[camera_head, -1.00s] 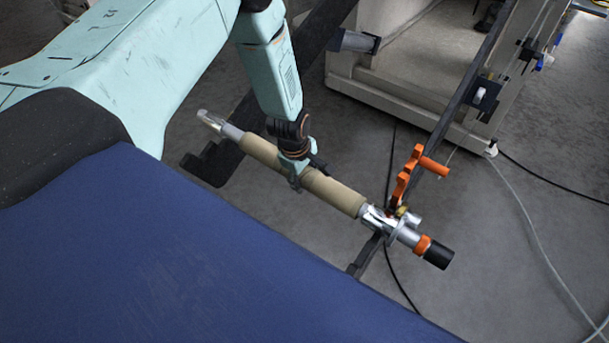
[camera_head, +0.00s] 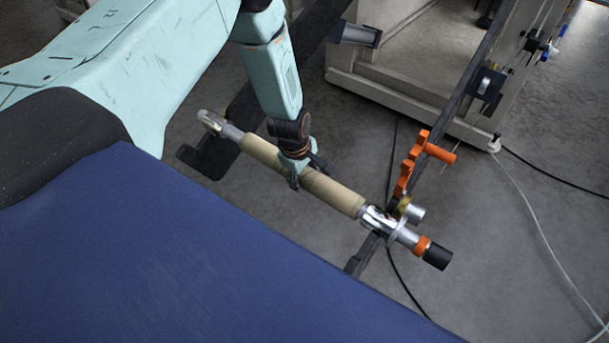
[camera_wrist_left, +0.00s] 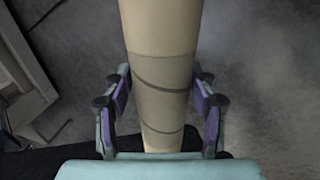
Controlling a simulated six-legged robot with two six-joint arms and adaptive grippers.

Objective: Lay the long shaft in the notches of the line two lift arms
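The long shaft (camera_head: 406,236) runs diagonally across the middle of the head view, with bright metal ends, an orange band and a black tip at lower right. A tan core (camera_head: 333,191) sleeves its middle. My left gripper (camera_head: 298,175) straddles the core from above and is shut on it; the wrist view shows the core (camera_wrist_left: 160,70) between its purple finger pads (camera_wrist_left: 163,105). Two dark lift arms pass under the shaft: one near its upper-left end (camera_head: 204,162), one near its lower-right end (camera_head: 362,256). I cannot tell whether the shaft touches their notches. My right gripper is out of view.
An orange hook-shaped part (camera_head: 409,166) stands beside the right lift arm, close to the shaft. A pale machine frame (camera_head: 400,98) is behind. Cables (camera_head: 535,245) lie on the grey floor. A blue surface (camera_head: 190,260) fills the lower left.

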